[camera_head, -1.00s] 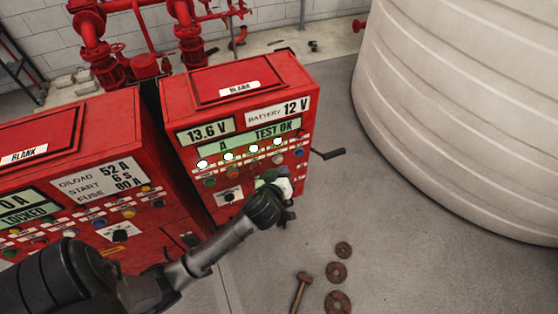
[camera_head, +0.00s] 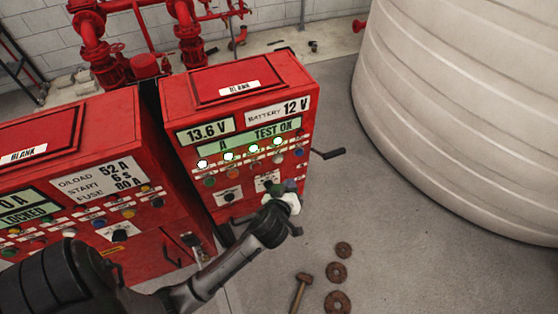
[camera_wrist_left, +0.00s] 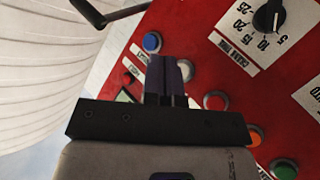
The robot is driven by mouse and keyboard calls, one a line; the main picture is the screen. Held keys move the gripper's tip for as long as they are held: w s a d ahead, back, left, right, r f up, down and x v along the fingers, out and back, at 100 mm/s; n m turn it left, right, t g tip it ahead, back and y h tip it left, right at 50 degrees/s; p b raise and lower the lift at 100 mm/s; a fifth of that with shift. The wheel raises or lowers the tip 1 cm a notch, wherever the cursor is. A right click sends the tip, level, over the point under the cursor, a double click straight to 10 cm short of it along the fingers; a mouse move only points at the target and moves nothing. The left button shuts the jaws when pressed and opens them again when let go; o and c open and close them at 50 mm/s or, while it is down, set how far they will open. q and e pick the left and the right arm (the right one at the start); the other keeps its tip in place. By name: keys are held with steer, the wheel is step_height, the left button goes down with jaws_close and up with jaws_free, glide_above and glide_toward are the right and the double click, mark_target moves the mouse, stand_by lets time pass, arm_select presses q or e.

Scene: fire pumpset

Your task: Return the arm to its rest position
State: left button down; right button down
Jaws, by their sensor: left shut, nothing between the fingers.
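My left arm comes in from the lower left in the head view. Its gripper (camera_head: 281,189) is in front of the lower right part of the right red control cabinet (camera_head: 245,165). In the left wrist view the two dark purple fingers (camera_wrist_left: 168,62) lie together, shut, with nothing between them. Behind them is the cabinet's red face, with a blue button (camera_wrist_left: 152,42) just left of the fingertips and a black rotary knob (camera_wrist_left: 269,16) at upper right. Whether the fingers touch the panel cannot be told. My right gripper is not in view.
A second red cabinet (camera_head: 152,133) stands at the left. A black crank handle (camera_head: 328,153) sticks out from the right cabinet's side. A large white tank (camera_head: 465,110) stands at the right. A hammer (camera_head: 300,290) and rusty rings (camera_head: 336,272) lie on the otherwise clear floor nearby.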

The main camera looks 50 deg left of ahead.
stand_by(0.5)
arm_select(q)
steer(key=s+d+f+m+g+h, duration=0.2)
steer(key=s+d+f+m+g, duration=0.15)
steer(key=s, duration=0.45)
steer(key=s+d+f+m+g+h, duration=0.25)
steer(key=s+m, duration=0.25)
steer(key=s, duration=0.4)
steer(key=s+d+f+m+g+h, duration=0.25)
steer(key=s+m+g, duration=0.2)
steer(key=s, duration=0.35)
step_height(320, 180, up, 14)
steer(key=t+p, duration=0.1)
steer(key=p, duration=1.2)
steer(key=shift+w+d+r, duration=0.15)
steer(key=shift+w, duration=0.05)
